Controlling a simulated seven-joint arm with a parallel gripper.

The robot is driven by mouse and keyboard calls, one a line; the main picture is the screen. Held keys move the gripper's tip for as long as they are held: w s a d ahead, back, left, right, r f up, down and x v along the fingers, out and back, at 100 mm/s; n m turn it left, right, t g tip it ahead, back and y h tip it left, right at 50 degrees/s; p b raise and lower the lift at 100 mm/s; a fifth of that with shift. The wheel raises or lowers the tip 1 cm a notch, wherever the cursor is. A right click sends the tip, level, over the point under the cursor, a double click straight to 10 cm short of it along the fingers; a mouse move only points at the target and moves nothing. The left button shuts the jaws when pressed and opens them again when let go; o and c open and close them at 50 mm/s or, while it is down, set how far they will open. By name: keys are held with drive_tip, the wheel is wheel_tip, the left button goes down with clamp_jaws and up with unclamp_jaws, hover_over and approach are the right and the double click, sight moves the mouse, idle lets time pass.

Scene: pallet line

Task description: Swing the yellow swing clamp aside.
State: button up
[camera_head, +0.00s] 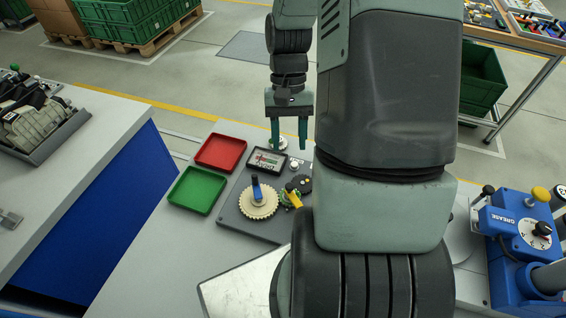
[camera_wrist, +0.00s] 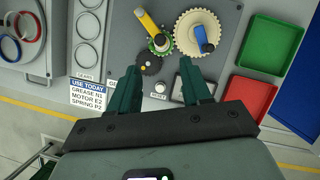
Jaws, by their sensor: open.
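The yellow swing clamp (camera_head: 292,195) sits on the grey plate, its yellow arm reaching over a small green gear (camera_head: 286,202). In the wrist view the yellow clamp (camera_wrist: 148,21) is at the top, with its lower end over the green gear (camera_wrist: 160,43). My gripper (camera_head: 289,144) is open and empty, above the far side of the plate and apart from the clamp. In the wrist view the open fingers (camera_wrist: 162,84) point toward the gears, with the clamp beyond their tips. My arm hides part of the plate's right side in the head view.
A dark gear (camera_wrist: 148,65), a white button (camera_wrist: 160,87) and a gauge (camera_head: 267,162) share the plate. Red (camera_head: 220,153) and green (camera_head: 197,190) trays lie left. A blue grease unit (camera_head: 515,240) stands right.

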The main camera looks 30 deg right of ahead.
sight(290, 185)
drive_tip(key=x, duration=1)
drive_tip(key=shift+s+f, duration=0.1)
drive_tip(key=shift+f, duration=0.1)
clamp_jaws()
